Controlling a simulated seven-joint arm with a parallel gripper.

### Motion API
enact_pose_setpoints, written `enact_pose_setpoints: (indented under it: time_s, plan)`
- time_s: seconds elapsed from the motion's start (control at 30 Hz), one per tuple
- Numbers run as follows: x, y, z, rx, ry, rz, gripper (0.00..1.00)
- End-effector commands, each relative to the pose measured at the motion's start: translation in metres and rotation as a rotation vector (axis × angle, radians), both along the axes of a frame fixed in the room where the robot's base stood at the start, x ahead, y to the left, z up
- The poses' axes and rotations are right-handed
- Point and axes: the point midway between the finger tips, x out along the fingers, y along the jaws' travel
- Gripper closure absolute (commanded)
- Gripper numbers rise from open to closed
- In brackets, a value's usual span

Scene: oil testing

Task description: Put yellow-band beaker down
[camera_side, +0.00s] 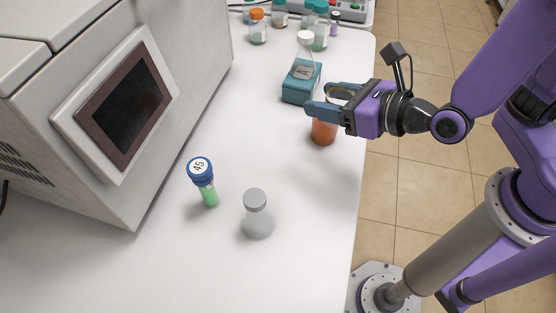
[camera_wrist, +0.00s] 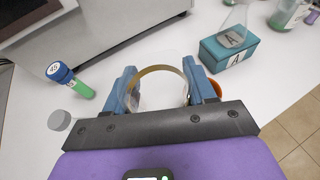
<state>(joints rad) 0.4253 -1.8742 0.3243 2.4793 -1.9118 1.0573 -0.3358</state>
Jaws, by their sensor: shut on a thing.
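In the wrist view the beaker's yellow band (camera_wrist: 161,69) arches between the fingertips of my gripper (camera_wrist: 160,85). The glass looks clear, and its lower part is mostly hidden by the fingers. My gripper is over the right side of the white table; the gap under the beaker cannot be judged.
An orange vessel (camera_side: 323,132) shows just below my gripper. A teal block (camera_side: 300,82) holds a white-capped flask (camera_side: 304,58) behind it. A blue-capped green tube (camera_side: 204,182) and a grey-capped flask (camera_side: 257,216) stand in front. The grey machine (camera_side: 205,75) bounds the left; mid-table is clear.

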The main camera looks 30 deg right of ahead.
Motion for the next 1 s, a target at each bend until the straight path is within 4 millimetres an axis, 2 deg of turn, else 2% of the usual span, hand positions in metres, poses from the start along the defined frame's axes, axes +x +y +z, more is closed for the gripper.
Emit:
enact_pose_setpoints:
  time_s: [0.2, 0.4, 0.57, 1.0]
  plan:
    - [-0.037, 0.000, -0.001, -0.008, 0.006, 0.175, 0.75]
    - [-0.054, 0.001, -0.002, -0.013, 0.012, 0.253, 0.75]
    - [-0.052, 0.005, -0.006, -0.016, 0.011, 0.264, 0.75]
    - [-0.021, 0.033, -0.024, -0.016, 0.011, 0.262, 0.75]
